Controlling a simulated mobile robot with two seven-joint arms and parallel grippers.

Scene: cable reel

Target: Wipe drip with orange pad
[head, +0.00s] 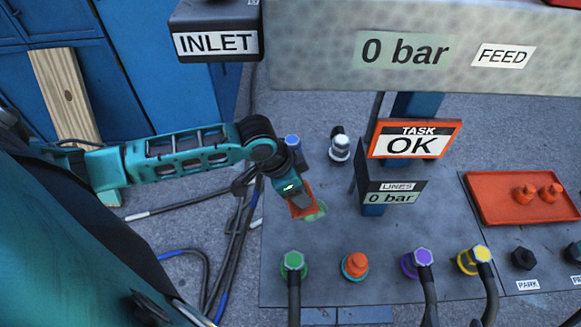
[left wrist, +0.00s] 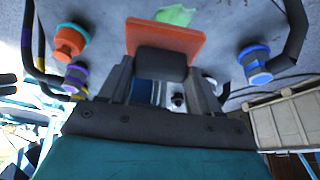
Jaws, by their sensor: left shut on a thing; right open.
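My left gripper (head: 294,194) reaches in from the left and points down at the grey panel. It is shut on the orange pad (head: 303,209), which also shows between its fingers in the left wrist view (left wrist: 165,40). The green drip (head: 317,213) is a patch on the panel, just right of the pad and partly hidden by it. It shows just past the pad's edge in the left wrist view (left wrist: 175,16). I cannot tell whether pad and panel touch. My right gripper (left wrist: 8,85) seems to show as two dark, parted fingers at the left edge of that view.
A blue fitting (head: 292,142) and a silver fitting (head: 339,146) stand behind the gripper. Green (head: 293,262), orange (head: 356,265), purple (head: 418,260) and yellow (head: 470,260) fittings line the front. A sign post (head: 375,195) stands to the right, before a red tray (head: 490,205).

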